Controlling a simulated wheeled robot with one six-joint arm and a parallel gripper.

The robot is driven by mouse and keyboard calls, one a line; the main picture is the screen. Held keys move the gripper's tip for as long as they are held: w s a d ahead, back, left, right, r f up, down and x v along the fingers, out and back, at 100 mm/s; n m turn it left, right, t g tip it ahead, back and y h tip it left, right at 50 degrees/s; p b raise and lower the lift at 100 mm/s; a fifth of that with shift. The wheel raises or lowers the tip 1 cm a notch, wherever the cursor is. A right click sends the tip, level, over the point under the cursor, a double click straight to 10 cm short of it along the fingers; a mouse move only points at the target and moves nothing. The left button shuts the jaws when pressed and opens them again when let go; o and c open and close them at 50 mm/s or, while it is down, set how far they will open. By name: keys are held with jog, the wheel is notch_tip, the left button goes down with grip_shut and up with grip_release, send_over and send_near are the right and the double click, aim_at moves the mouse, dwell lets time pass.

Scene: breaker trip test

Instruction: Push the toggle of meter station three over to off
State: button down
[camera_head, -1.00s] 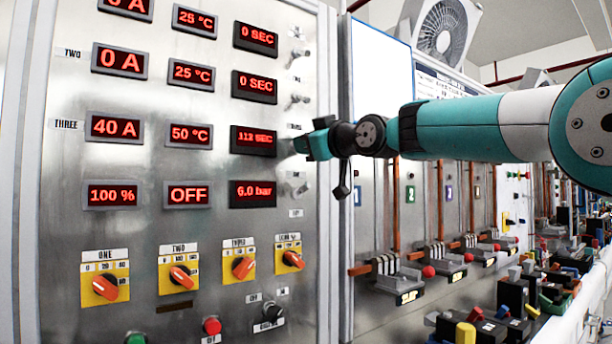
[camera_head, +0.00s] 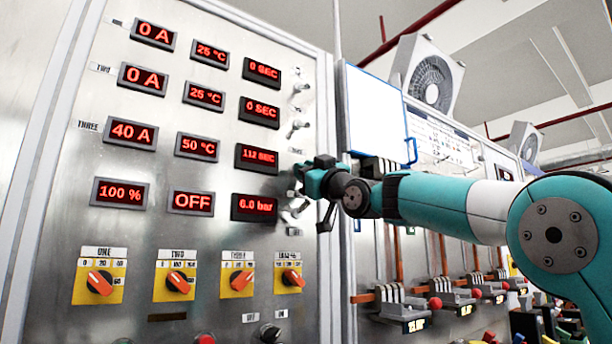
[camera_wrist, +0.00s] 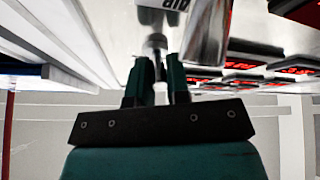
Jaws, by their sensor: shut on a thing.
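The row labelled THREE (camera_head: 88,125) on the metal panel shows 40 A, 50 °C and 112 SEC. My gripper (camera_head: 300,173) is at the right end of that row, against the panel, and hides station three's toggle in the head view. In the wrist view, my gripper (camera_wrist: 158,75) has its two dark fingers closed about a small silvery toggle (camera_wrist: 157,44), whose knob shows beyond the tips. Which way this toggle leans I cannot tell.
Toggles of the upper rows (camera_head: 300,88) and (camera_head: 298,127) sit above my gripper. Another lies just below it (camera_head: 298,207). A large chrome lever (camera_wrist: 207,35) stands close beside the fingers. Orange rotary knobs (camera_head: 178,282) line the lower panel.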

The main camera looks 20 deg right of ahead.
jog(key=c, duration=1.1)
grip_release()
jog(key=b+v, duration=0.6)
jog(key=v, duration=1.1)
jog(key=shift+s+f, duration=0.15)
jog(key=shift+f, duration=0.05)
jog(key=shift+d, duration=0.1)
